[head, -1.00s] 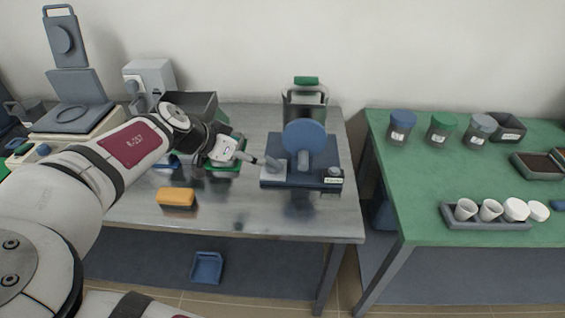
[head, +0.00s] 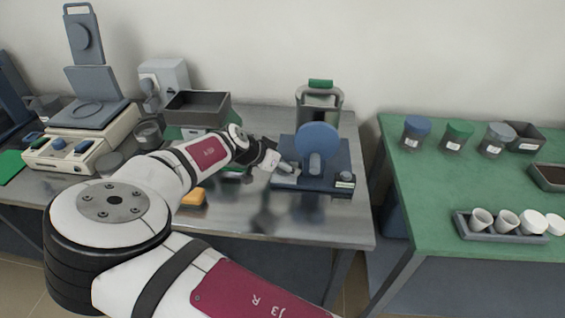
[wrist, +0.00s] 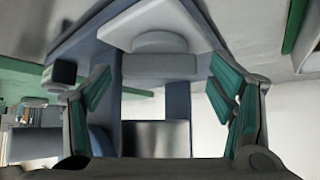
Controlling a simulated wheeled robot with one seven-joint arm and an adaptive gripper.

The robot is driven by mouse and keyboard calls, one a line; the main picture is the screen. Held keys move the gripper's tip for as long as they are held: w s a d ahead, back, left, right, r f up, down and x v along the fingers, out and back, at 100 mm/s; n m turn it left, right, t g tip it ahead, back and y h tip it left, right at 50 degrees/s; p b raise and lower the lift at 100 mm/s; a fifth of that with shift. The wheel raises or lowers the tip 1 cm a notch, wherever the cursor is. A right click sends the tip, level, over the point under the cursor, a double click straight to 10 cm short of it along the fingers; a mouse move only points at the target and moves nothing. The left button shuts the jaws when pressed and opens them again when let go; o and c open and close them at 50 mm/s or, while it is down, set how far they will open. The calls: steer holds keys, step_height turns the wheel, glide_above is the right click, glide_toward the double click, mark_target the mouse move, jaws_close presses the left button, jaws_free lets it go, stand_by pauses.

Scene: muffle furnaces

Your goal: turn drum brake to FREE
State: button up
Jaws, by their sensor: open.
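The drum device stands on the steel table, with a blue disc (head: 318,140) upright on a dark blue base (head: 325,180). A pale grey block (head: 286,180) sits at the base's left side. A small dark knob (head: 345,177) with a white label is at its front right; the label is too small to read. My gripper (head: 276,164) is beside the block, left of the disc. In the wrist view my gripper (wrist: 160,95) is open, its teal-padded fingers apart with nothing gripped. A grey block with a rounded part (wrist: 158,42) lies beyond the fingertips; contact cannot be told.
A grey canister with a green handle (head: 320,95) stands behind the device. A dark bin (head: 197,106) and a balance-like instrument (head: 80,135) are to the left. An orange block (head: 193,197) lies near my arm. The green table (head: 430,185) holds jars and cups.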

steer(key=c, duration=1.1)
steer(key=shift+c, duration=0.2)
steer(key=shift+d+r, duration=0.1)
steer(key=shift+s+d+r+n+t+y+p, duration=0.15)
steer(key=shift+n+t+y+p, duration=0.35)
steer(key=shift+n+p, duration=0.55)
steer(key=shift+n+y+p, duration=0.55)
steer(key=shift+y+p, duration=0.05)
steer(key=shift+p, duration=0.15)
steer(key=shift+d+f+n+t+y+p, duration=0.1)
steer(key=shift+n+t+y+p, duration=0.25)
steer(key=shift+n+y, duration=0.55)
steer(key=shift+f+n+t+y+p, duration=0.15)
steer(key=shift+n+y+p, duration=0.35)
steer(key=shift+n, duration=0.6)
steer(key=o, duration=1.1)
